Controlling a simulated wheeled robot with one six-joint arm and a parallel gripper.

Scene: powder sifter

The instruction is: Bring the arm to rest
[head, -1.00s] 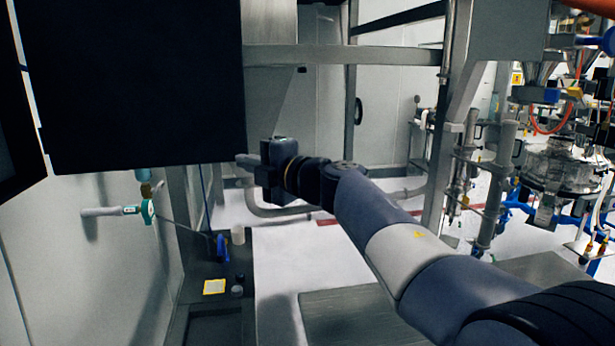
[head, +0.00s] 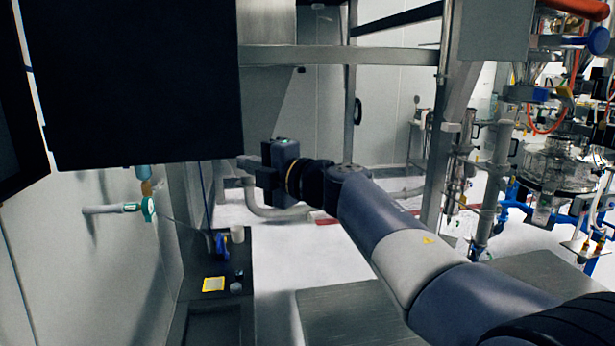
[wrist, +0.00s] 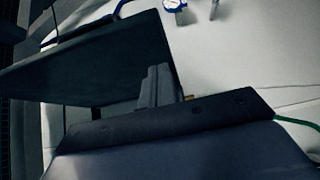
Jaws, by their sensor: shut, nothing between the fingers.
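My arm reaches from the lower right towards the middle of the head view, with my gripper (head: 268,168) at its far end, in front of the metal frame. The fingers are hard to make out in the head view. In the wrist view my gripper's fingers (wrist: 157,85) stand together above the dark gripper body, with nothing seen between them. A dark flat panel (wrist: 90,65) lies behind the fingers in the wrist view; I cannot tell how far off it is.
A large black panel (head: 140,80) hangs at the upper left. A dark bench (head: 215,265) with small containers and a yellow-edged card stands below it. A green-and-white valve (head: 148,208) is on the left wall. Sifter equipment (head: 555,165) stands at right. A metal post (head: 445,150) rises right of my arm.

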